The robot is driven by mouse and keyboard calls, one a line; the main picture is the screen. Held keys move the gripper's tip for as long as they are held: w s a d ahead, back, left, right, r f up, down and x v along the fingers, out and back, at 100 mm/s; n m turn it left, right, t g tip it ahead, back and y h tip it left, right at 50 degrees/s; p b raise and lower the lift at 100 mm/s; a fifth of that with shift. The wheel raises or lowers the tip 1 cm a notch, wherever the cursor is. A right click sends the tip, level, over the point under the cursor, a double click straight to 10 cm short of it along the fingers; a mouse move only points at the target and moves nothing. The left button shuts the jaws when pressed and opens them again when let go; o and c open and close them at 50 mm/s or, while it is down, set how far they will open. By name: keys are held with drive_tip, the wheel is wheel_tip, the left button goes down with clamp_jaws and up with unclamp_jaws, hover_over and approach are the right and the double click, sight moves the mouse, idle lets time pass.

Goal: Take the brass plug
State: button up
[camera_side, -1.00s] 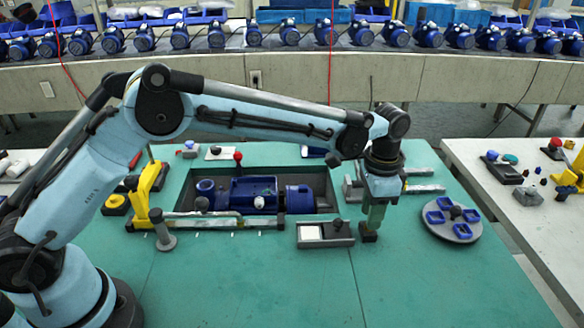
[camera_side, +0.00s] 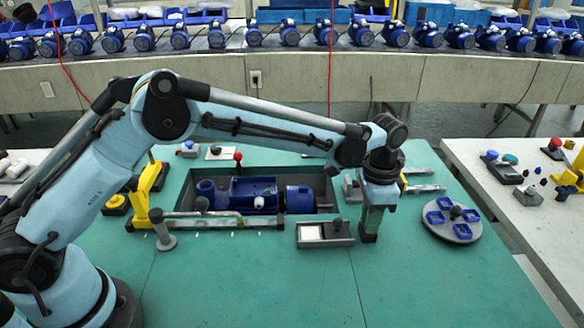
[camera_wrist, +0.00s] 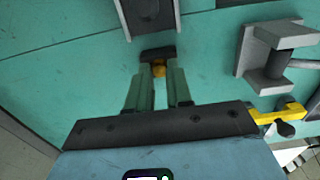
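The brass plug (camera_wrist: 159,70) is a small yellow piece in the wrist view, at the small dark block (camera_wrist: 158,54). My gripper (camera_wrist: 159,75) has its two green fingers apart, one on each side of the plug. I cannot see clearly whether the fingertips touch it. In the side view my gripper (camera_side: 369,235) points straight down, with its tips near the green table top (camera_side: 300,285); the plug is hidden there.
A grey fixture with a white pad (camera_side: 311,233) stands just left of my gripper. A round grey plate with blue parts (camera_side: 453,220) lies to the right. A blue pump (camera_side: 253,192) lies in a recess behind left. The front table area is clear.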

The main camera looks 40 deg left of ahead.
clamp_jaws()
drive_tip(key=shift+r, duration=0.65)
idle(0.4)
drive_tip(key=shift+r, duration=2.25)
